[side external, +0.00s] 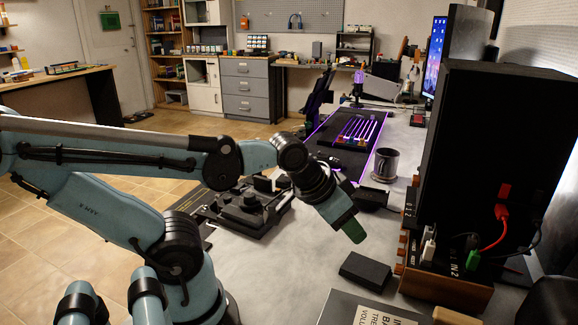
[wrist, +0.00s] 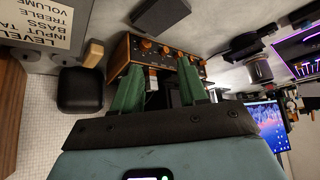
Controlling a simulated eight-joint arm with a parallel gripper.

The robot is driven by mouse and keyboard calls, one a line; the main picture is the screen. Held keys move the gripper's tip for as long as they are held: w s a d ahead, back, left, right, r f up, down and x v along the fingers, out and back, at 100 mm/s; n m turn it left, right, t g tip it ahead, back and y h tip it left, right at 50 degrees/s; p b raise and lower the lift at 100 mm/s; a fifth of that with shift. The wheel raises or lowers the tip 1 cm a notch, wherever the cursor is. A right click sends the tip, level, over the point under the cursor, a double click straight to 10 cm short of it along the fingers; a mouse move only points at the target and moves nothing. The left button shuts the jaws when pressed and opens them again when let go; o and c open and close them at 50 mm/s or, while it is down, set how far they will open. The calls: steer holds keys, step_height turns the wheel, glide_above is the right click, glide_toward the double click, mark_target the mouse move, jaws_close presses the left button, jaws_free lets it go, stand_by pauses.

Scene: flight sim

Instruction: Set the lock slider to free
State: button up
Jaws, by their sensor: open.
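My gripper (side external: 352,229) has green fingertips and points down over the desk, right of the middle in the side view. In the wrist view my gripper (wrist: 158,78) has its two green fingers spread with a gap between them and nothing held. A black control unit with levers and knobs (side external: 247,207) sits on the desk, left of my gripper and apart from it. I cannot make out the lock slider or its setting in either view; the unit's details are too small and dark in the side view.
A small black box (side external: 365,269) lies below and right of my gripper. A wooden-sided device with orange knobs (wrist: 146,47) lies beyond the fingers in the wrist view. A mug (side external: 385,164), lit keyboard (side external: 353,131) and tall black case (side external: 490,150) stand around. Bare desk (side external: 290,258) lies in front.

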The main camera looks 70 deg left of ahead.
step_height(320, 180, up, 2)
steer(key=n+g, duration=0.7)
steer(key=n, duration=1.9)
glide_above(279, 190)
step_height(279, 190, down, 11)
jaws_close()
